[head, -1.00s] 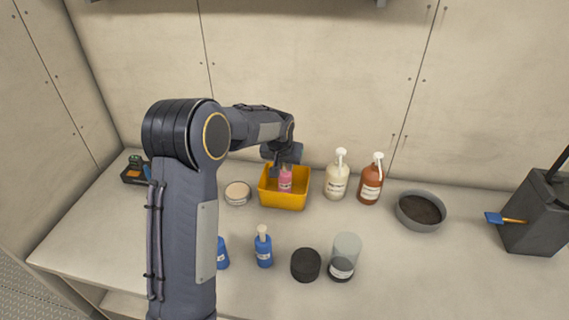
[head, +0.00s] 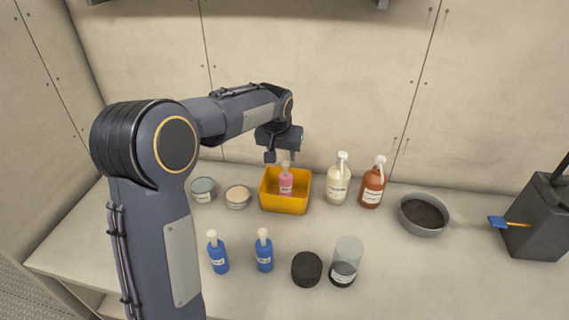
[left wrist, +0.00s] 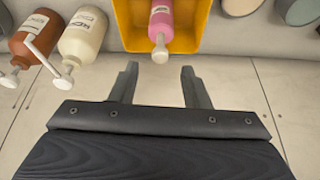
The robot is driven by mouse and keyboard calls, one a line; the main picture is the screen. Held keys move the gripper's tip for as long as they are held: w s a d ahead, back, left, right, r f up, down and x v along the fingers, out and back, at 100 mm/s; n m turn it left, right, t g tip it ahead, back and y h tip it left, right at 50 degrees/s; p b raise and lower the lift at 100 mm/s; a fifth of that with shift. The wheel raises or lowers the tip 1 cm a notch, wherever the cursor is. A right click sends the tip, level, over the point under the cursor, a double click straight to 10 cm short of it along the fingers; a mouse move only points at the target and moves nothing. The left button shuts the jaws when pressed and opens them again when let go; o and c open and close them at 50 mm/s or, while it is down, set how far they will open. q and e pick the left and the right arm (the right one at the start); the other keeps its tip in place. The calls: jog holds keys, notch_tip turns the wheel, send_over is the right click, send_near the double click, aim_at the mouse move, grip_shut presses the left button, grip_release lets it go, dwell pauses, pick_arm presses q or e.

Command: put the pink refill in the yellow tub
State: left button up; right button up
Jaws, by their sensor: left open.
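The pink refill (head: 286,183) is a small pink bottle with a pale label and a pale cap. It stands inside the yellow tub (head: 285,206) on the counter, and its lower end is hidden by the tub's front wall. My left gripper (head: 283,158) is above the back of the tub, open and empty, apart from the refill. In the left wrist view the pink refill (left wrist: 160,25) shows in the yellow tub (left wrist: 189,42), beyond the spread fingers of my left gripper (left wrist: 160,85). My right gripper is not in view.
Cream (head: 338,184) and brown (head: 372,186) pump bottles stand right of the tub. Tins (head: 237,197) are on its left. Two blue bottles (head: 264,252), a black puck (head: 306,268) and a clear jar (head: 346,262) stand in front. A grey bowl (head: 423,214) is farther right.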

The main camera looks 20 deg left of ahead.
pick_arm(q)
jog(key=s+d+r+h, duration=0.1)
jog(key=s+r+h, duration=0.1)
jog(key=s, duration=0.9)
jog(key=s+d+r+h, duration=0.1)
jog(key=s+r, duration=0.2)
jog(key=s, duration=0.8)
jog(key=s+d+f, duration=0.2)
jog(key=s+d, duration=0.1)
jog(key=s, duration=0.3)
jog(key=s+d+f+t+h, duration=0.1)
jog(key=s+d+f, duration=0.2)
jog(key=s, duration=0.3)
jog(key=shift+s+d+f+h, duration=0.2)
jog(key=shift+s+f+h, duration=0.1)
jog(key=shift+s+f, duration=0.05)
